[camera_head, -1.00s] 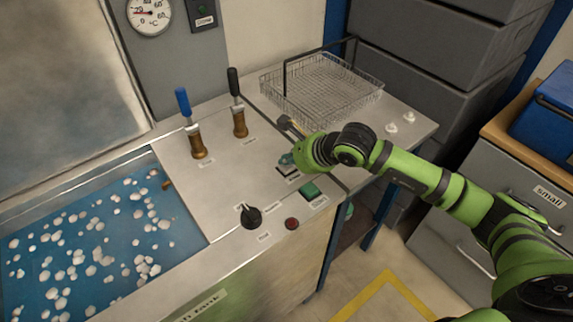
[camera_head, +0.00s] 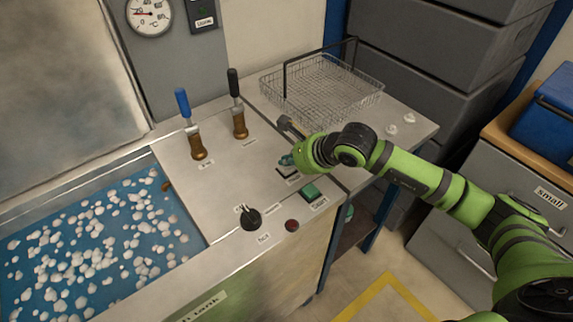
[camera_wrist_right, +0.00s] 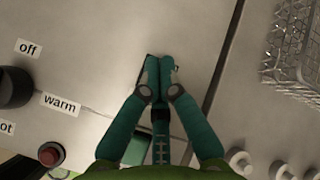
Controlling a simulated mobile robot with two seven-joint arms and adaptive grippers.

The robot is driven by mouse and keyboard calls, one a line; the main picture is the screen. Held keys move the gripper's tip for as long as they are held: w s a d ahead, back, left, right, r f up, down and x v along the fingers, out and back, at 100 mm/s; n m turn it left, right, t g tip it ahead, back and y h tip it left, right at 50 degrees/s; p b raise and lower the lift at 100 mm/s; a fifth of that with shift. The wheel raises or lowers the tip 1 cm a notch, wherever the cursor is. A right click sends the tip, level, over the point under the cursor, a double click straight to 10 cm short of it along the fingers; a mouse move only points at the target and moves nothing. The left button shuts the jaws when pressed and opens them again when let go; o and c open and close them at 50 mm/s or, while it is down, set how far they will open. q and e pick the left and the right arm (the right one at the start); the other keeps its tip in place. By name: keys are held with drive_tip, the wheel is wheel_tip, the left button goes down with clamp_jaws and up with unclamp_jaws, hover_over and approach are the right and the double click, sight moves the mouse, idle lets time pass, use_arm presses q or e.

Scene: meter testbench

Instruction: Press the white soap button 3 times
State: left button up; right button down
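My right gripper (camera_head: 287,160) is over the bench panel, fingers pointing down at a small dark-framed button (camera_head: 284,171), which I take to be the soap button. The gripper hides most of it. In the right wrist view my right gripper (camera_wrist_right: 160,66) has its two teal fingertips together with nothing between them. Only a dark edge of the button shows beside the tips there. I cannot tell whether the tips touch or press it. My left gripper is not in view.
A green button (camera_head: 309,192), a red button (camera_head: 292,225) and a black knob (camera_head: 251,218) are close by. Two levers, blue (camera_head: 182,102) and black (camera_head: 233,82), stand behind. A wire basket (camera_head: 330,88) is at the back right. The blue tank (camera_head: 40,225) holds white foam.

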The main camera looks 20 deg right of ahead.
sight(288, 169)
drive_tip(key=shift+r, duration=0.5)
drive_tip(key=shift+r, duration=0.1)
drive_tip(key=shift+r+p, duration=1.3)
drive_tip(key=shift+r, duration=1.15)
